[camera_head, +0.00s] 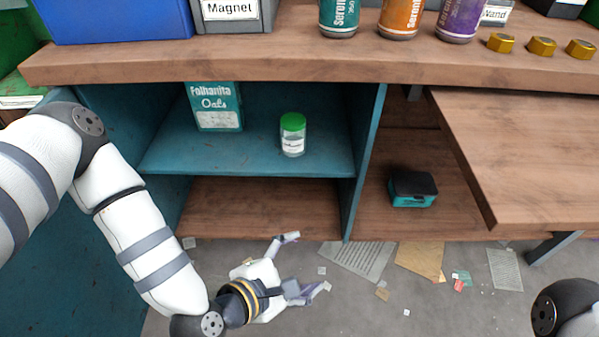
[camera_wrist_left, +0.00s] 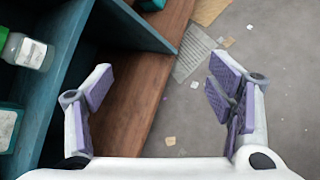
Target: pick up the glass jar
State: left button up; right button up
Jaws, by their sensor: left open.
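The glass jar (camera_head: 293,136) is clear with a green lid and a white label. It stands upright on the teal shelf (camera_head: 250,158) under the counter. In the left wrist view the jar (camera_wrist_left: 28,52) shows at the upper left edge, outside the space between the fingers. My left gripper (camera_head: 303,265) is open and empty, in front of and below the shelf, apart from the jar. Its two spread fingers also show in the left wrist view (camera_wrist_left: 163,98). My right arm shows only at the lower right corner of the head view; its gripper is out of view.
A teal oats box (camera_head: 215,107) stands left of the jar. The counter (camera_head: 300,62) overhangs the shelf, and a teal divider (camera_head: 362,165) stands to its right. A teal and black box (camera_head: 412,188) lies beyond the divider. Paper scraps (camera_head: 357,261) litter the floor.

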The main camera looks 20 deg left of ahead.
pick_arm(q)
jog(key=w+a+f+n+t+y+b, duration=0.2)
jog(key=w+a+n+t+b, duration=0.15)
jog(key=w+n, duration=0.4)
jog(key=n+t+y+b, duration=0.3)
jog(key=n+t, duration=0.1)
jog(key=n, duration=0.2)
send_near(289, 145)
jog(key=shift+w+d+f, duration=0.1)
jog(key=shift+w+f, duration=0.45)
jog(key=shift+w, duration=0.15)
jog(key=w+b, duration=0.1)
jog(key=w, duration=0.3)
jog(key=w+b, duration=0.1)
jog(key=w, duration=0.2)
jog(key=w+r+b, duration=0.1)
jog(key=w, duration=0.3)
jog(key=shift+w+a, duration=0.2)
jog(key=shift+w, duration=0.1)
jog(key=c, duration=1.3)
pick_arm(e)
jog(key=s+f+g, duration=0.2)
jog(key=s+f, duration=0.1)
jog(key=f, duration=0.7)
jog(key=shift+s+f, duration=0.15)
jog(key=shift+f, duration=0.1)
